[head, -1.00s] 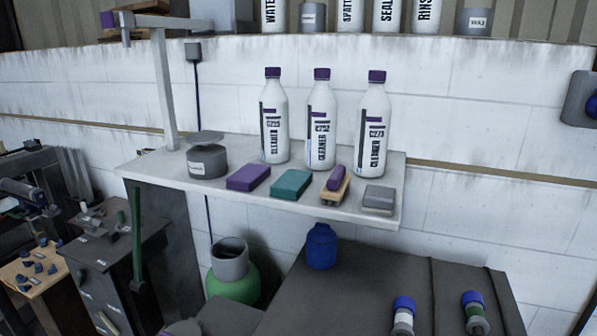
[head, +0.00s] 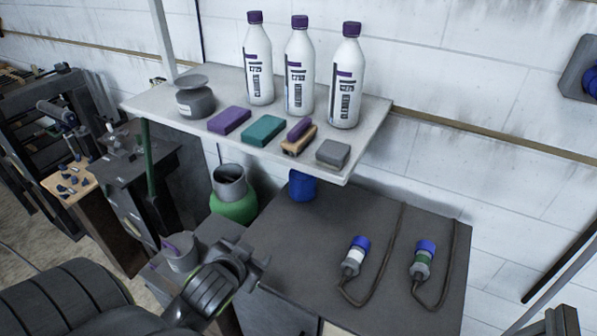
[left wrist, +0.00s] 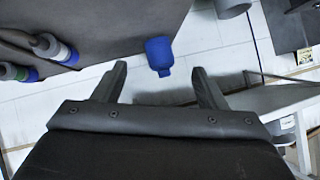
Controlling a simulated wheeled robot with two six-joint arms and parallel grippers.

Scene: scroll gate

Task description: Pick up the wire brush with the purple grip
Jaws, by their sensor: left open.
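The wire brush (head: 299,138), a tan wooden block with a purple grip on top, lies on the white shelf (head: 365,125) near its front edge. It sits between a teal block (head: 263,130) and a grey block (head: 333,153). My left gripper (head: 250,268) is below and in front of the shelf, well apart from the brush. In the left wrist view its two fingers (left wrist: 161,88) are spread with nothing between them. I cannot make out the brush in that view. My right gripper cannot be made out.
Three white bottles (head: 299,75), a grey pot (head: 194,101) and a purple block (head: 229,120) share the shelf. Below are a dark bench top (head: 300,235), two blue-capped cylinders (head: 354,256) with cables, and a green container (head: 233,207). A post rises at the shelf's left end.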

